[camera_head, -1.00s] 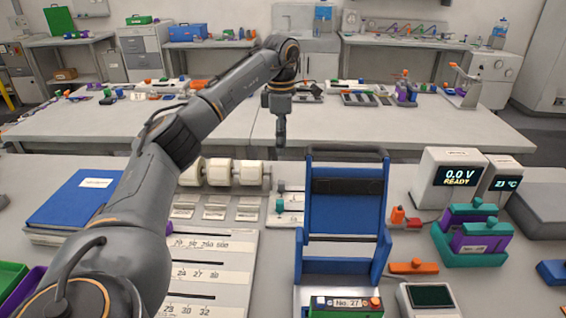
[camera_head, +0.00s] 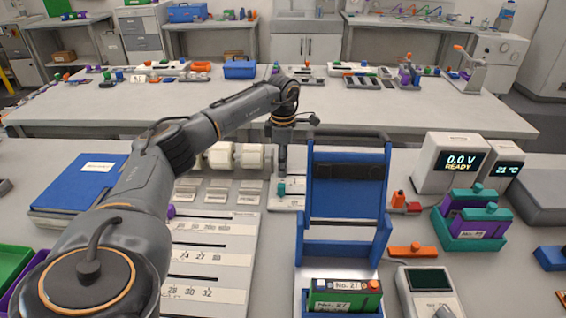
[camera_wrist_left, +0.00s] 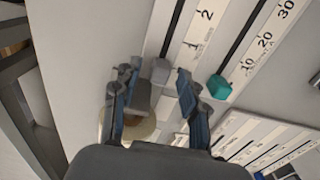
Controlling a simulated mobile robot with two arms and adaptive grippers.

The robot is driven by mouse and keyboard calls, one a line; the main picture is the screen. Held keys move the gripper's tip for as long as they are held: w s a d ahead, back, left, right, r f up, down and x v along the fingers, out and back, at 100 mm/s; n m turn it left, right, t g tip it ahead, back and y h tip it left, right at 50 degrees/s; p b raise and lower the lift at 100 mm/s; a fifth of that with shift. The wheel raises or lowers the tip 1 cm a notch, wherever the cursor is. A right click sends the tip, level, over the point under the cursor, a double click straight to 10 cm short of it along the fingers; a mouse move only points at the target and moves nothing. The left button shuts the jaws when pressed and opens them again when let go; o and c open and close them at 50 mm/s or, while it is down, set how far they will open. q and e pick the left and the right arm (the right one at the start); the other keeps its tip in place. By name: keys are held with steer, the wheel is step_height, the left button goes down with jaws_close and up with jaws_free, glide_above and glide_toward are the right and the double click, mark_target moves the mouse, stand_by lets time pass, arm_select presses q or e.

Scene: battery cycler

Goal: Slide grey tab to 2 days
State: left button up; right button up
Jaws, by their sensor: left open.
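The grey tab (camera_wrist_left: 160,71) sits on a dark slot of a white slider panel (camera_wrist_left: 176,18). A large "2" is printed beside that slot, farther up in the left wrist view. A teal tab (camera_wrist_left: 219,87) sits on the neighbouring slot, marked 10, 20, 30; it also shows in the head view (camera_head: 281,189). My left gripper (camera_wrist_left: 155,77) is open, with the grey tab between its fingertips in the picture; I cannot tell whether they touch it. In the head view the left gripper (camera_head: 282,170) points down over the panel, hiding the grey tab. My right gripper is not in view.
A blue frame (camera_head: 345,190) stands close to the right of the panel. White rolls (camera_head: 220,156) stand to its left. A plate with several slots (camera_head: 215,250) lies in front. A display unit (camera_head: 450,163) reads 0.0 V READY.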

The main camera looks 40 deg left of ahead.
arm_select(q)
steer(key=shift+f, duration=0.25)
jaws_close()
steer(key=w+d, duration=0.2)
steer(key=d, duration=0.1)
steer(key=w+d+p, duration=0.1)
steer(key=w+d, duration=0.1)
steer(key=w, duration=0.1)
steer(key=shift+d, duration=0.4)
steer(key=shift+s, duration=0.1)
steer(key=shift+a, duration=0.15)
jaws_free()
steer(key=shift+s, duration=0.1)
step_height(320, 180, up, 12)
